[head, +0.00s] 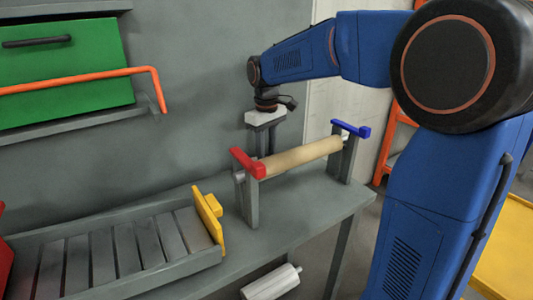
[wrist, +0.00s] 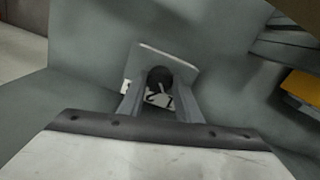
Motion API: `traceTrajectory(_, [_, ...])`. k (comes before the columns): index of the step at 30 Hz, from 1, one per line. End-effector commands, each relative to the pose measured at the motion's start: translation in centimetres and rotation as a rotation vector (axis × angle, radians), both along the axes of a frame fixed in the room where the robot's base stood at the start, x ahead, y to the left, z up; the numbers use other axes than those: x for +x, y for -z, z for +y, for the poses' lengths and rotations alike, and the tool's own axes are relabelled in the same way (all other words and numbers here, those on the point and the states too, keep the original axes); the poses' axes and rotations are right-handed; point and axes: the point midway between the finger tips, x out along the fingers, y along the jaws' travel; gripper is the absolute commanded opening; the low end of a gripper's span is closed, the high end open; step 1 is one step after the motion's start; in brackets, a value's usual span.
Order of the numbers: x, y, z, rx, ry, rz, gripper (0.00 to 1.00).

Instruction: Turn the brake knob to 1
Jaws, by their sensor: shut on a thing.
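The brake knob (wrist: 159,76) is a small dark round knob in the wrist view, in front of a grey plate (wrist: 150,55). A white dial face (wrist: 158,99) with dark marks shows partly below the knob. I cannot read its numbers or tell where the knob points. My gripper (wrist: 160,88) is shut on the knob, with one finger on each side. In the head view my gripper (head: 262,152) points down behind the roller, and the knob is hidden there.
A tan roller (head: 300,157) sits on a stand with a red lever (head: 247,162) and a blue lever (head: 350,129), close in front of my gripper. A slatted conveyor (head: 110,250) with a yellow end stop (head: 209,218) lies left. A green drawer (head: 65,75) with an orange bar (head: 90,80) is upper left.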

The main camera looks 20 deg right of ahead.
Motion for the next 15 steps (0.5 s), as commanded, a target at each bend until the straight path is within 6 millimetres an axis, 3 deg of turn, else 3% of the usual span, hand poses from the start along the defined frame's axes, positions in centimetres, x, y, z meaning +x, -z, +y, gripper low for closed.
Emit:
traceTrajectory(14, [0.03,-0.04,-0.01,0.000,-0.015,-0.001,0.09])
traceTrajectory(15, [0.03,-0.04,-0.01,0.000,-0.015,-0.001,0.38])
